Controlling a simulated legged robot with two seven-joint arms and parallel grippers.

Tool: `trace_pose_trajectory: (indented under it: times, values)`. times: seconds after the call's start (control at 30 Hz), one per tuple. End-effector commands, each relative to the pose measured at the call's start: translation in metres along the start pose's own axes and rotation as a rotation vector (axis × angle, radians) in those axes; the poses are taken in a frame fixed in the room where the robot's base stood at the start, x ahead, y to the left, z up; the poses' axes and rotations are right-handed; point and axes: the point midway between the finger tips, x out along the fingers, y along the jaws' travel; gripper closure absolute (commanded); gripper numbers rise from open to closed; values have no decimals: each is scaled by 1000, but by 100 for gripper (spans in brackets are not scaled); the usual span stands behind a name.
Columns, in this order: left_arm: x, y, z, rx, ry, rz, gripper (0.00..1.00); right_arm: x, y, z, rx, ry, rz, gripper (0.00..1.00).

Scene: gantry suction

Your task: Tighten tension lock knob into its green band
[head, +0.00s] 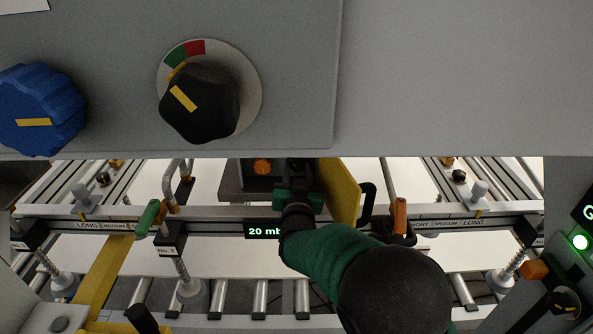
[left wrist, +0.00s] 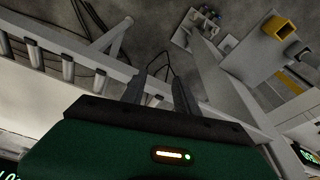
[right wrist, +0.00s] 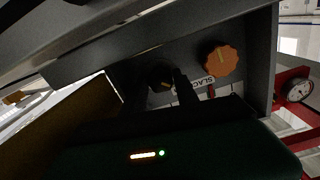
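A dark box (head: 235,180) at the back middle of the head view carries an orange knob (head: 262,166). My right gripper (head: 297,190) reaches it from below. In the right wrist view a black knob (right wrist: 160,76) with a pale pointer sits beside a "SLACK" label (right wrist: 196,84) and a small red mark. My right gripper's fingers (right wrist: 156,80) stand apart on either side of this knob; contact is unclear. No green band shows clearly there. My left gripper (left wrist: 160,88) is open and empty over the floor, outside the head view.
A grey panel fills the top of the head view, with a blue knob (head: 40,110) and a black knob (head: 200,103) on a green-red dial. A yellow plate (head: 340,190) stands right of my right gripper. Rails and rollers lie below. A gauge (right wrist: 299,90) sits at right.

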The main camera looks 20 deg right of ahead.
Motion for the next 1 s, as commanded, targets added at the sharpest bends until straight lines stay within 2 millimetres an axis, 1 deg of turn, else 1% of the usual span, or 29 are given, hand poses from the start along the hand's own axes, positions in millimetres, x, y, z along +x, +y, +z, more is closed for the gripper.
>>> trace_pose_trajectory:
  times: [0.03,0.2,0.3,0.37,0.5,0.6,0.7,0.87,0.9,0.97,1.0]
  values:
    - [0,0,0,0,0,0,64,0,-2,0,0,-1,-3,79]
    - [0,0,0,0,0,0,64,-1,-3,1,0,-2,-5,100]
    - [1,0,0,0,0,0,64,-1,-2,1,3,-2,-5,100]
    - [7,0,1,0,0,0,64,0,-2,3,19,-1,-5,100]
    - [28,0,6,0,0,0,64,0,-1,8,110,1,-4,100]
    - [38,0,9,0,0,0,64,0,-1,5,178,1,-4,100]
    - [36,0,8,0,0,0,64,-1,-2,1,197,-2,-5,100]
    - [34,0,8,0,0,0,64,-1,-3,1,195,-4,-4,100]
    - [34,0,8,0,0,0,64,-1,-2,1,194,-4,-4,63]
    - [34,0,8,0,0,0,64,-1,-2,1,194,-4,-4,55]
    - [34,0,8,0,0,0,64,-1,-2,1,194,-4,-4,55]
